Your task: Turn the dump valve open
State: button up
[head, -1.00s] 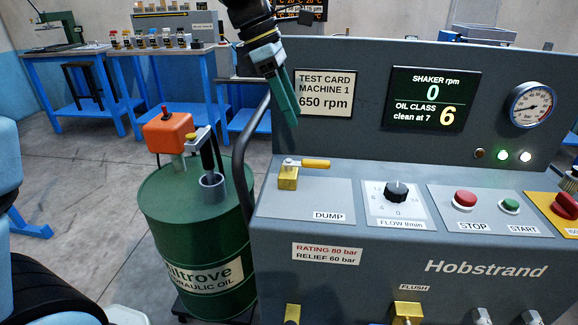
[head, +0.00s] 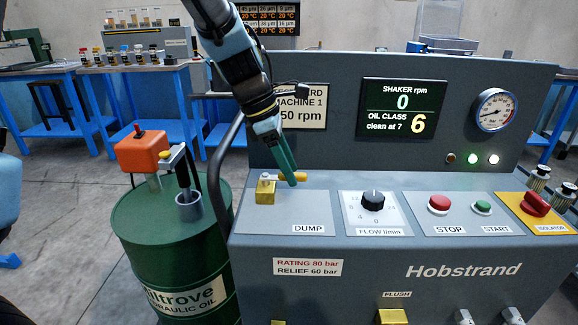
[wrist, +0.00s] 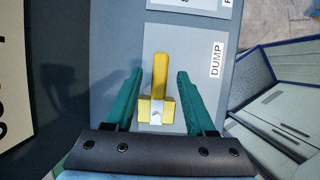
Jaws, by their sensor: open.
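The dump valve is a brass block (head: 265,190) with a yellow lever (head: 298,177) on the panel marked DUMP. The lever points right along the panel in the head view. My gripper (head: 290,181) has green fingers and is at the lever, just above the panel. In the wrist view the yellow lever (wrist: 160,72) lies between the two open fingers, with a gap on each side. The brass block (wrist: 156,108) shows nearer the gripper's base, with a pale pivot piece on it. In the head view the fingers hide part of the lever.
To the right of the valve are the flow knob (head: 373,200), the red stop button (head: 439,203), the green start button (head: 482,207) and the red isolator (head: 535,204). A green oil drum (head: 165,235) stands left of the machine. The upright display panel rises behind the controls.

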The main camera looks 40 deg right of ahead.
grip_shut()
dwell(0.4)
dwell(1.0)
